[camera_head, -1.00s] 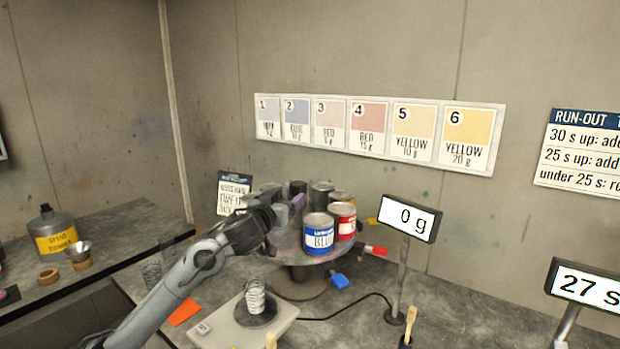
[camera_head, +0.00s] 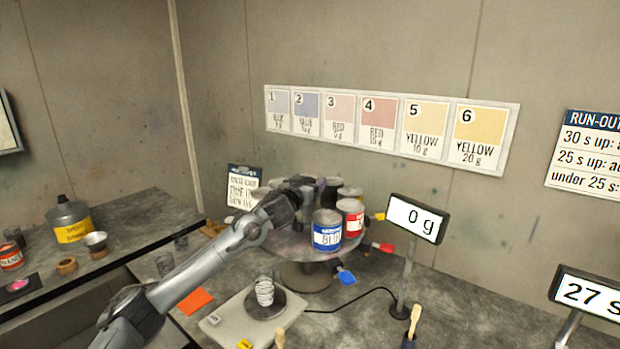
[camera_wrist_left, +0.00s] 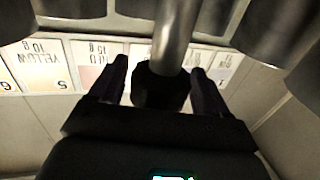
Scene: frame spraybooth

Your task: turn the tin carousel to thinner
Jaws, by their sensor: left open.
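The tin carousel (camera_head: 287,246) is a round grey turntable on a pedestal, with several tins on it. A blue tin (camera_head: 327,236) and a red tin (camera_head: 351,222) face me at its front right. Darker tins stand behind, partly hidden by my arm; I cannot read a thinner label. My left gripper (camera_head: 308,186) is above the carousel among the tins. In the left wrist view, its open fingers (camera_wrist_left: 160,80) lie either side of a grey upright post (camera_wrist_left: 176,35), not visibly clamped, with dark tins around. My right gripper is not in view.
Coloured tabs (camera_head: 345,278) stick out from the carousel. A spent-thinner can (camera_head: 70,222) stands on the left bench.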

